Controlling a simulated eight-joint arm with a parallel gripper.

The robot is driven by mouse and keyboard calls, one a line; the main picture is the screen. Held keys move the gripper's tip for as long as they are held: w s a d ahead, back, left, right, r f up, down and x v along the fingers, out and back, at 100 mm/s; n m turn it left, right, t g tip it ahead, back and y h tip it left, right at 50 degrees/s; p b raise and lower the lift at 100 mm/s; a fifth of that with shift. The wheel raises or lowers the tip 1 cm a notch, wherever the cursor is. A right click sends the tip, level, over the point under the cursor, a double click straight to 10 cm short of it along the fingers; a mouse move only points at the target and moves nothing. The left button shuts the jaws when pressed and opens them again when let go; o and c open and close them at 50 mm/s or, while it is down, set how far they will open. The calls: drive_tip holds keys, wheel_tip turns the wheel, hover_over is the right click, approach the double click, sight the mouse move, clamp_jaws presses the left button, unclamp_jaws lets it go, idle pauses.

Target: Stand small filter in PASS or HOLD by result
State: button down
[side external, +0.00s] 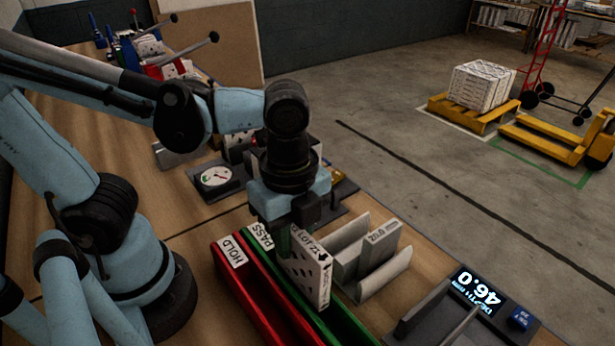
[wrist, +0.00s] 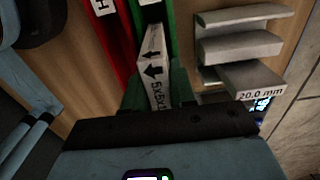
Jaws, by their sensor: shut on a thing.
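My gripper (side external: 290,240) is shut on a white boxed filter (side external: 311,274), held upright on its narrow edge. The filter has dark holes and printed lettering. In the wrist view the filter (wrist: 155,60) shows its narrow face with black arrows between the green fingers (wrist: 157,92). It is over or in the green PASS channel (side external: 335,323); I cannot tell whether its bottom touches the channel floor. The red HOLD channel (side external: 262,305) runs alongside, to the left, and its visible part looks empty.
A grey cradle holding a block marked 20.0 mm (side external: 367,252) stands close right of the PASS channel. A grey gauge with a display reading 46.0 (side external: 477,290) is at the front right. A round dial (side external: 215,177) and more boxes stand behind my gripper.

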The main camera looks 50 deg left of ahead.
sight(293, 255)
drive_tip(key=shift+f, duration=2.1)
drive_tip(key=c, duration=0.9)
unclamp_jaws()
drive_tip(key=shift+f, duration=0.15)
wheel_tip(293, 255, up, 12)
drive_tip(key=shift+r, duration=0.1)
drive_tip(key=shift+w+a+f+n+t, duration=0.8)
drive_tip(key=shift+w+a+n+t, duration=0.45)
drive_tip(key=shift+a+n, duration=1.25)
drive_tip(key=shift+w+a+f+n+t, duration=0.8)
drive_tip(key=shift+w+a+n+t, duration=0.55)
drive_tip(key=shift+n, duration=2.15)
drive_tip(key=shift+w+a+f+n+t, duration=0.9)
drive_tip(key=shift+w+a+n, duration=0.45)
drive_tip(key=shift+a+n, duration=1.25)
